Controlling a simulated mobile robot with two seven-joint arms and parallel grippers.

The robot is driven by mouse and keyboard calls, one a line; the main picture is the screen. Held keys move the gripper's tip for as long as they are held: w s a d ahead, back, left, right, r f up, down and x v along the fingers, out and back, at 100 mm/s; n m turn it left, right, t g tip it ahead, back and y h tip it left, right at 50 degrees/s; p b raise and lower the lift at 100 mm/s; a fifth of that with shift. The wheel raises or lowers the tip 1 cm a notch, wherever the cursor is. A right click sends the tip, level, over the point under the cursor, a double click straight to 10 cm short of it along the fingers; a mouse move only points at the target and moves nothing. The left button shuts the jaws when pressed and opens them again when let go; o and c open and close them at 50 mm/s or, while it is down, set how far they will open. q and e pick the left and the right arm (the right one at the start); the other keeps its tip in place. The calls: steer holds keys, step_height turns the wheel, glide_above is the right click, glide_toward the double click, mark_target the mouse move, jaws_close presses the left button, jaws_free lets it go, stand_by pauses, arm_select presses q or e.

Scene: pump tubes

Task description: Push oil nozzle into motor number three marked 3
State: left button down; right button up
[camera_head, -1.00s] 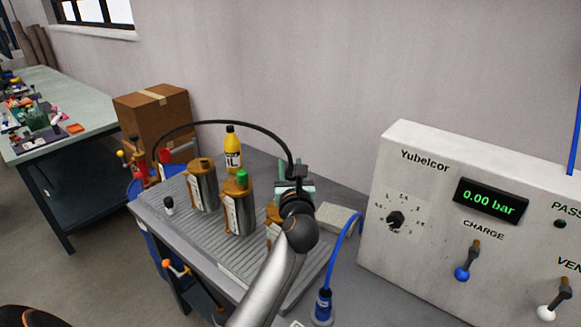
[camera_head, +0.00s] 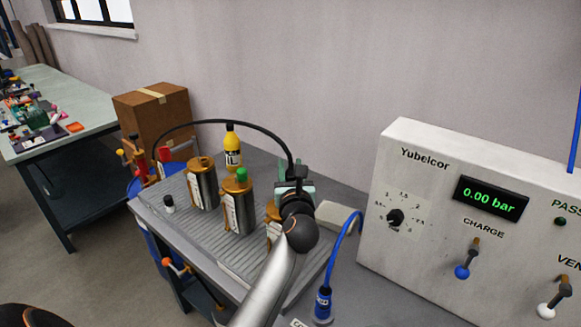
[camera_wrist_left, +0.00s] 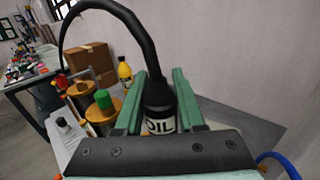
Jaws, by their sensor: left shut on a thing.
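My left gripper (camera_head: 295,186) is shut on the oil nozzle, a black fitting with a white OIL label (camera_wrist_left: 160,122) and a thick black hose. In the left wrist view the nozzle stands between the two green fingers (camera_wrist_left: 163,90). A silver motor with a copper cap (camera_head: 202,185) and another with a green plug on top (camera_head: 238,205) stand on the ridged tray (camera_head: 180,225). A third motor (camera_head: 272,222) is mostly hidden behind my left wrist; its number and port cannot be read. Whether the nozzle touches it cannot be told. My right gripper is not in view.
A yellow oil bottle (camera_head: 232,150) stands behind the motors; the black hose (camera_head: 215,122) arches over them. A small black-capped item (camera_head: 168,204) is on the tray's left. A control box (camera_head: 440,220) and blue hose (camera_head: 340,240) stand at the right. A cardboard box (camera_head: 153,125) is behind.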

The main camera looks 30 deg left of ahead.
arm_select(q)
steer(key=shift+f+b, duration=1)
steer(key=shift+f, duration=0.55)
steer(key=shift+c, duration=2.2)
jaws_free()
